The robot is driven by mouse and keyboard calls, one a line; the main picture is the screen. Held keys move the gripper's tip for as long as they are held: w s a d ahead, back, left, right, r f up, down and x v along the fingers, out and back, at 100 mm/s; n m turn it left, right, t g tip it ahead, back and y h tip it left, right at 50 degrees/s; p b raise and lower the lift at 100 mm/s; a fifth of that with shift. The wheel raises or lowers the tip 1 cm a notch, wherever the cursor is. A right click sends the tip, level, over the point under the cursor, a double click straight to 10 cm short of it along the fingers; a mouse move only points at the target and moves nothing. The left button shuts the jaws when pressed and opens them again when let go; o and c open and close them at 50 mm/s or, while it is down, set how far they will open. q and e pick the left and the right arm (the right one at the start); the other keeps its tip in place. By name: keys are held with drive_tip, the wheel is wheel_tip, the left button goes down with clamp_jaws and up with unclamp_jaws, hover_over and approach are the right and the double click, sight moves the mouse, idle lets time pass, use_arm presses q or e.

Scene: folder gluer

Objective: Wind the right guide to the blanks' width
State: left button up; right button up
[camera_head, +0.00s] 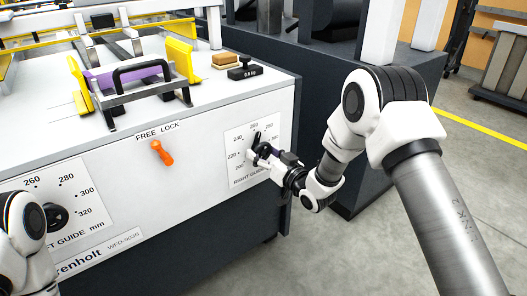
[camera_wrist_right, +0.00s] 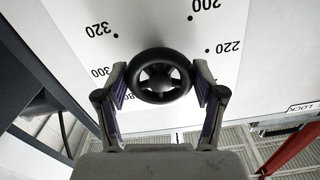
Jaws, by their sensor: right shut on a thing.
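The right guide dial (camera_head: 236,140) is a white scale plate on the machine's front panel, marked RIGHT GUIDE. Its black handwheel (camera_wrist_right: 160,55) shows in the right wrist view between my right gripper's fingers (camera_wrist_right: 162,88), one finger on each side of the rim. In the head view my right gripper (camera_head: 264,154) reaches the dial from the right and partly covers it. Numbers around the wheel include 200, 220, 300 and 320; the setting is unclear. Yellow guides (camera_head: 179,58) stand on the machine top with purple blanks (camera_head: 130,76) between them. My left gripper is out of view.
An orange FREE/LOCK lever (camera_head: 162,153) sits left of the right dial. The left dial's black knob (camera_head: 56,217) is at lower left, near my left arm. A black block with digits (camera_head: 244,70) and a tan sponge-like block (camera_head: 225,61) lie on the top.

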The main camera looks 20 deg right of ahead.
drive_tip(key=n, duration=0.3)
drive_tip(key=shift+r+n+p, duration=0.1)
drive_tip(key=shift+n+p, duration=0.2)
drive_tip(key=n, duration=0.3)
drive_tip(key=shift+n, duration=0.3)
drive_tip(key=n, duration=0.3)
drive_tip(key=shift+n+p, duration=0.4)
drive_tip(key=n, duration=0.8)
drive_tip(key=shift+w, duration=0.1)
drive_tip(key=n, duration=0.3)
drive_tip(key=shift+n, duration=0.3)
drive_tip(key=n, duration=0.3)
drive_tip(key=shift+n, duration=0.3)
drive_tip(key=n, duration=0.4)
drive_tip(key=shift+b, duration=0.35)
drive_tip(key=shift+n, duration=0.3)
